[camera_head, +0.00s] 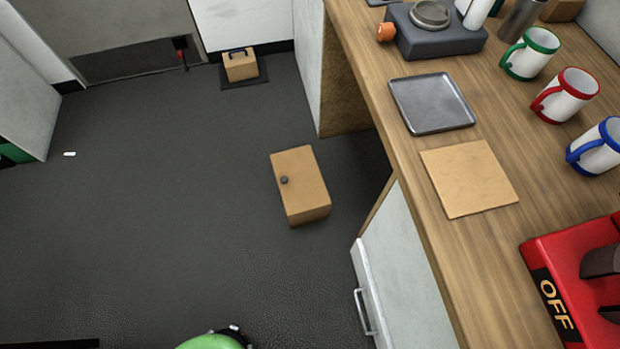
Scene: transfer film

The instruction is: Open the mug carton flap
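A brown carton (303,178) sits on the dark floor in the middle of the view, beside the counter. Its top is closed and carries a small dark round knob (284,180) near the left edge. A smaller brown box (241,68) with a dark handle stands on a dark mat farther back by the wall. No writing shows on either box, so I cannot tell for certain which is the mug carton. My gripper is not in view.
The wooden counter (410,170) on the right holds a grey tray (410,104), a tan square board (468,178), green-, red- and blue-trimmed mugs, a dark appliance (440,42) and a red unit marked OFF (545,255). A white drawer front (400,275) is below. Floor left of the carton is clear.

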